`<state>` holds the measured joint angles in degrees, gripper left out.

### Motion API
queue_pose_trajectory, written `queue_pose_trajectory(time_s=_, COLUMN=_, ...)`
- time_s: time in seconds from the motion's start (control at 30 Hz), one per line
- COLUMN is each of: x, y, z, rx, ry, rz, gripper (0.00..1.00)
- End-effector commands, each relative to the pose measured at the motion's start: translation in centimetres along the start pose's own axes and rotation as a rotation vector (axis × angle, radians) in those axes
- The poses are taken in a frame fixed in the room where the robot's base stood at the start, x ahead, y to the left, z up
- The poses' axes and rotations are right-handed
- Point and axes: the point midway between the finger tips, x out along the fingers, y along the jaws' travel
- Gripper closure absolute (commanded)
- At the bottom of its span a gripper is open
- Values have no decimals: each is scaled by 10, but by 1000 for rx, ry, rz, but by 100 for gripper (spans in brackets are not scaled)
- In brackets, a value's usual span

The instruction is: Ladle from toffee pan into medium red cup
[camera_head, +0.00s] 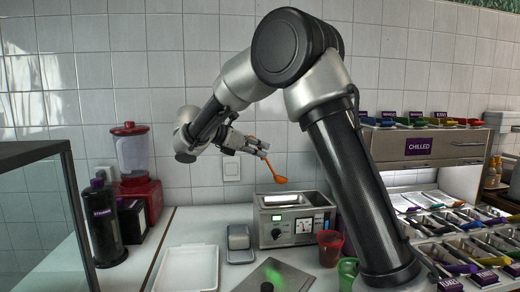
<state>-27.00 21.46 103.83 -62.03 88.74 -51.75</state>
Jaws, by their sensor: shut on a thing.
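My gripper (257,148) is shut on an orange ladle (280,180), near the top of its handle. The ladle hangs tilted, with its bowl low, above the left part of the steel warmer (262,224) and apart from it. The warmer has a pan opening in its top; I cannot read a toffee label or see the contents. A red cup (330,246) stands upright on the counter just right of the warmer's front, partly beside my arm. Whether the ladle bowl holds anything is too small to tell.
A green cup (347,270) stands in front of the red cup, close to my arm. A red blender (136,170) stands at the back left. Topping bins fill the right side.

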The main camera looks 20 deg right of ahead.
Motion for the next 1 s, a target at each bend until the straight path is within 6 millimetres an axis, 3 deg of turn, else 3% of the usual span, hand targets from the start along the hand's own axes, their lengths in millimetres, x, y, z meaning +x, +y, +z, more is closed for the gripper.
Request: queue_pose_trajectory(time_s=1.0, x=30, y=0, z=-70, rx=-1, ry=-2, rz=0, gripper=100)
